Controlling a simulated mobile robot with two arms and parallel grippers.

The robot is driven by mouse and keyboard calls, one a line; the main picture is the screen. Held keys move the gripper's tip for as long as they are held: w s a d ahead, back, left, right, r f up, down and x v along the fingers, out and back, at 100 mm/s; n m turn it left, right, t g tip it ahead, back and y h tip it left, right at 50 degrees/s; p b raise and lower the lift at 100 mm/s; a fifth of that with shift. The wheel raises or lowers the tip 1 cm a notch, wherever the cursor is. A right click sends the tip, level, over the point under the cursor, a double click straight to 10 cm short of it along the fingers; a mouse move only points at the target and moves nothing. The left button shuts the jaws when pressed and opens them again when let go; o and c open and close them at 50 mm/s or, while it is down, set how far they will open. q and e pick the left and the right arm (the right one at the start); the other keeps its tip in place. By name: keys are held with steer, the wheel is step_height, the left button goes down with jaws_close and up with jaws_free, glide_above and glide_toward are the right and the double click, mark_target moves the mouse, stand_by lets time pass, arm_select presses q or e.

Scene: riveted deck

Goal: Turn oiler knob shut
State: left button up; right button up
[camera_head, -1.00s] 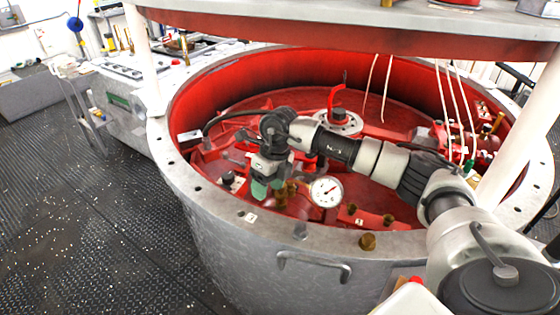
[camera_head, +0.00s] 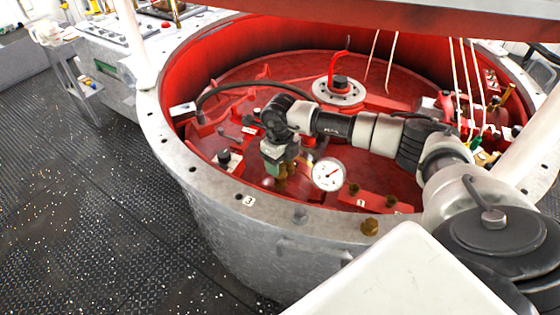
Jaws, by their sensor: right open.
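My right gripper (camera_head: 275,170) reaches in over the rim of the big round tub and points down at a small brass fitting (camera_head: 282,185). The fitting looks like the oiler, but its knob is mostly hidden behind the gripper. The gripper's greenish fingertips are open and at the fitting's upper part. I cannot tell whether they touch it or stand around it. My left gripper is not in view.
A white dial gauge (camera_head: 328,174) stands just right of the fitting. The grey tub rim (camera_head: 225,188) carries bolts and a tag marked 3. A red lever (camera_head: 334,70) stands farther back. Thin pale cords (camera_head: 457,85) hang at the right.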

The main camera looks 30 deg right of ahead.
steer(key=shift+f, duration=0.45)
steer(key=shift+c, duration=0.3)
steer(key=c, duration=0.9)
steer(key=shift+o, duration=0.2)
